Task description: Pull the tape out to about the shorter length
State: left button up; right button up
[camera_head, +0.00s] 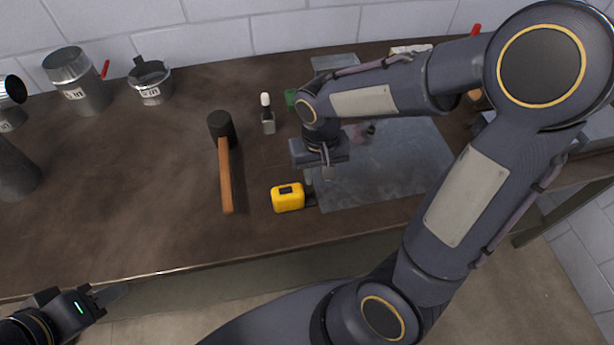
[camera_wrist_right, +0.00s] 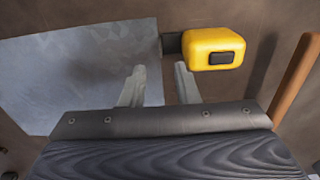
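The yellow tape measure (camera_head: 288,198) lies on the bench just left of the grey metal sheet's near left corner. It shows in the right wrist view (camera_wrist_right: 210,46), with a short dark piece at its sheet-facing side. My right gripper (camera_head: 318,177) is above the sheet's left edge, right beside the tape measure. In the right wrist view its two fingers (camera_wrist_right: 160,82) stand apart with nothing between them. The dark piece lies just beyond the fingertips. My left gripper (camera_head: 104,298) is in front of the bench edge at lower left; its finger gap is unclear.
The metal sheet (camera_head: 390,178) lies flat at the right. A mallet (camera_head: 226,175) lies left of the tape measure, and a small white-capped bottle (camera_head: 267,114) stands behind. Metal duct pieces (camera_head: 82,84) stand at back left. The bench's left middle is clear.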

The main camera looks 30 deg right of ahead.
aim_at(318, 193)
notch_tip(318, 193, down, 7)
jog(key=shift+s+r, duration=0.15)
grip_shut()
jog(key=shift+d, duration=0.1)
dwell(0.4)
